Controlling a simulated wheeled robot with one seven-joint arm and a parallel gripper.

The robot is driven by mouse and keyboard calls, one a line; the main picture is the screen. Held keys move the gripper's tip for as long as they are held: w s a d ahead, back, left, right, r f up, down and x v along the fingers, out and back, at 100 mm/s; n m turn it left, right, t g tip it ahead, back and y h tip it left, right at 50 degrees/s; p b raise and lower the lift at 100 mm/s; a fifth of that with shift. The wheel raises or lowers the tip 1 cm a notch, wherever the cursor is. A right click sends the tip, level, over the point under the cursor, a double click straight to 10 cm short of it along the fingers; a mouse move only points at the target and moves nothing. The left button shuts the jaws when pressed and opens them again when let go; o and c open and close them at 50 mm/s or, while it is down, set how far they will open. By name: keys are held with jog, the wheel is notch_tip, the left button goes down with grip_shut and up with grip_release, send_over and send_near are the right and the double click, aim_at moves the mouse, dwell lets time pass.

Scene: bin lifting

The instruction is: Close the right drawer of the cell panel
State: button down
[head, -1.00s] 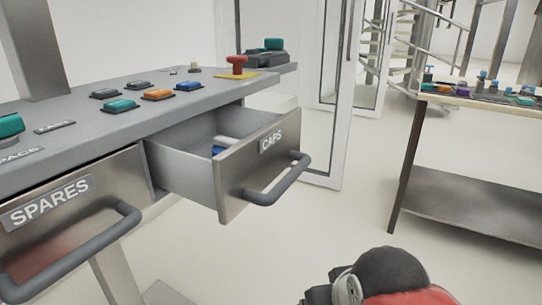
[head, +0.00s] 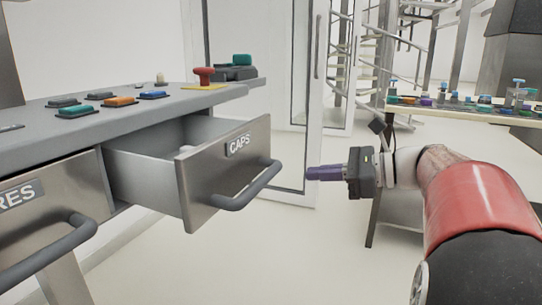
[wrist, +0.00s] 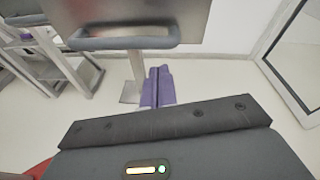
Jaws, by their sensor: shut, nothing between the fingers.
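The right drawer (head: 215,175), labelled CAPS, is pulled out from under the grey cell panel (head: 130,112). Its dark bar handle (head: 245,188) sticks out in front. Something small and pale lies inside it, mostly hidden by the drawer front. My gripper (head: 310,173) has purple fingers and is shut and empty. It is in the air to the right of the handle, apart from it, and points left. In the wrist view, the shut fingers (wrist: 158,87) show below a drawer front and handle (wrist: 125,41).
The left drawer (head: 40,208), its label partly cut off, is beside the right one. Buttons and a red mushroom knob (head: 204,75) stand on the panel top. A glass door (head: 262,100) stands behind. A bench (head: 470,110) with small parts is at the right. Floor in front is clear.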

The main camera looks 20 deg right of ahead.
aim_at(217, 134)
jog(key=w+d+r+m+t+y, duration=0.1)
jog(key=w+d+r+m+t, duration=0.15)
jog(key=d, duration=0.35)
jog(key=shift+g, duration=0.25)
jog(key=x, duration=1.4)
jog(key=shift+s+a+r+b, duration=0.1)
jog(key=shift+a+r+b, duration=0.1)
jog(key=shift+r+b, duration=0.2)
jog(key=p+x, duration=0.2)
jog(key=x, duration=0.6)
jog(key=p+x, duration=0.3)
jog(key=x, duration=0.4)
jog(key=shift+a+r, duration=0.25)
jog(key=shift+a, duration=0.1)
jog(key=shift+w+a, duration=0.15)
jog(key=shift+w, duration=0.15)
jog(key=shift+a+r, duration=0.1)
jog(key=shift+r, duration=0.05)
jog(key=shift+r+y, duration=0.1)
jog(key=shift+y, duration=0.2)
jog(key=shift+w, duration=0.1)
